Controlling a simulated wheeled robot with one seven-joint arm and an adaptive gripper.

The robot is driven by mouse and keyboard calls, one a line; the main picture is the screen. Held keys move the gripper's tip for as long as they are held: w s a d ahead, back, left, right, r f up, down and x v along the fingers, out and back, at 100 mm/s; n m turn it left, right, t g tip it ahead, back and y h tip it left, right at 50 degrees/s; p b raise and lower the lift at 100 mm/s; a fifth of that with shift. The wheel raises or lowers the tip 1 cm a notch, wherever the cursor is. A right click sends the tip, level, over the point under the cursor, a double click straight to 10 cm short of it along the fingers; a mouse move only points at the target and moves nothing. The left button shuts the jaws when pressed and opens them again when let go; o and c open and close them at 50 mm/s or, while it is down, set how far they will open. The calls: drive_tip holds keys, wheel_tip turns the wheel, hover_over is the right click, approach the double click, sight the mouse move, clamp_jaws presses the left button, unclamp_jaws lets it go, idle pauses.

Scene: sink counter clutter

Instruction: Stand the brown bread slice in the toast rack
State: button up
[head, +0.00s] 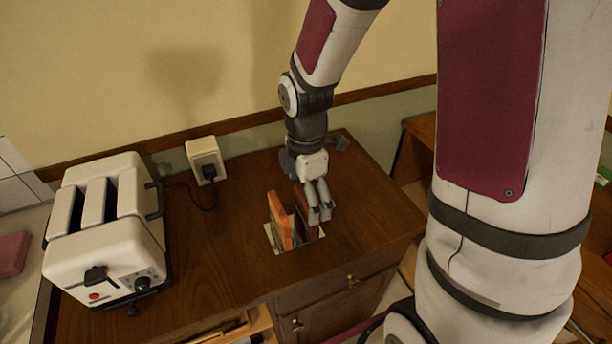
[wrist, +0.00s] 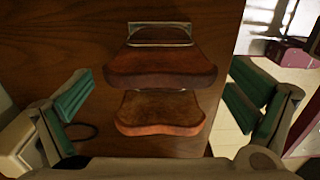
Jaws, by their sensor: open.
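The toast rack (head: 268,238) stands on the wooden counter; its wire end loop (wrist: 160,44) shows in the wrist view. A dark brown bread slice (wrist: 160,68) stands upright at the rack, close to that loop. A lighter, orange-brown slice (head: 281,222) stands beside it, and it also shows in the wrist view (wrist: 160,113). In the head view the dark slice (head: 301,205) is partly hidden by my fingers. My gripper (head: 319,214) is open above the rack, with its fingers apart to either side of the slices in the wrist view. The slices' lower edges are hidden.
A white toaster (head: 105,235) with empty-looking slots stands at the left of the counter. Its cord runs to a wall socket (head: 206,158) behind. The counter's front edge and drawers (head: 335,290) lie just in front of the rack. Bare wood lies between toaster and rack.

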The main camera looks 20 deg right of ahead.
wheel_tip(320, 180, up, 10)
drive_tip(key=r, duration=0.1)
drive_tip(key=s+r+m+t, duration=0.5)
drive_tip(key=s+r+m, duration=0.6)
drive_tip(key=m, duration=0.7)
drive_tip(key=shift+s+r, duration=0.35)
drive_tip(key=shift+s, duration=1.2)
